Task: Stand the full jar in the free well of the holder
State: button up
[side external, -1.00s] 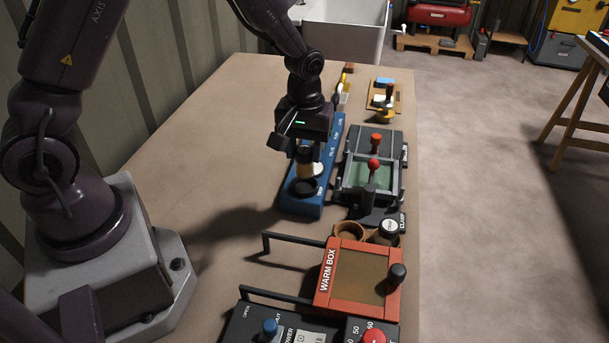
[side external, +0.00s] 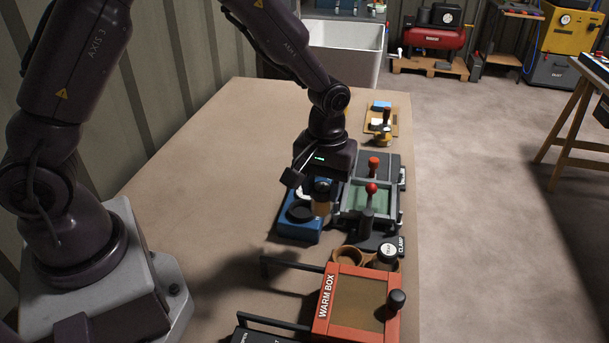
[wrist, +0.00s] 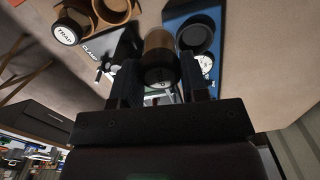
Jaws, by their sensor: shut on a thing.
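My gripper (side external: 322,190) is shut on a jar (side external: 322,209) with amber-brown contents and a dark lid. In the wrist view the jar (wrist: 159,58) sits between both fingers. The wooden holder (side external: 339,261) stands nearer the camera and to the right of my gripper. Its left well looks empty. A dark jar with a white-labelled lid (side external: 388,250) stands in its right well; in the wrist view its label reads TRAP (wrist: 67,31). The held jar is apart from the holder, and its exact height is unclear.
A blue station (side external: 300,232) with a dark round cup is beside the held jar. The grey clamp unit (side external: 379,240) with red-knobbed levers stands close behind the holder. The orange warm box (side external: 359,300) and its black handle lie in front.

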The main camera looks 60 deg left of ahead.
jog(key=w+d+f, duration=0.1)
jog(key=d+f, duration=0.1)
jog(key=d, duration=0.5)
jog(key=shift+n, duration=0.7)
jog(key=shift+w+f, duration=0.25)
jog(key=shift+f, duration=1.35)
jog(key=shift+w+f, duration=0.2)
jog(key=shift+f, duration=1.35)
jog(key=shift+f, duration=0.45)
jog(key=o, duration=0.9)
jog(key=shift+o, duration=0.2)
